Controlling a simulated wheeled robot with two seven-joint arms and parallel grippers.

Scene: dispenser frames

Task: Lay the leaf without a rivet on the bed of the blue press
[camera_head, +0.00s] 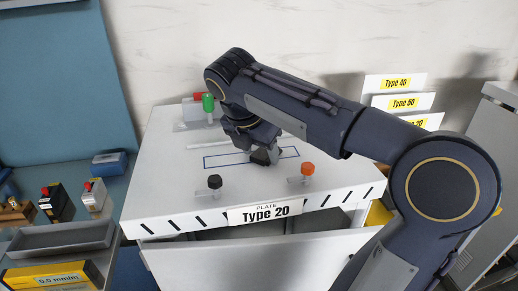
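My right gripper (264,156) is low over the white top of a cabinet (160,190), at the blue outlined rectangle (222,164). Its dark fingertips are small and partly hidden by the wrist, so I cannot tell whether they are open or hold anything. I cannot make out a leaf, with or without a rivet. A thin pale strip (208,145) lies behind the blue outline; I cannot tell what it is. No blue press is clearly recognisable. My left gripper is not in view.
A black knob (215,182) and an orange knob (307,169) stand at the cabinet's front, above the "Type 20" label (265,213). A green-handled part (208,103) stands at the back. Type cards (402,103) are behind my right arm. A cluttered bench with a grey tray (62,238) is left.

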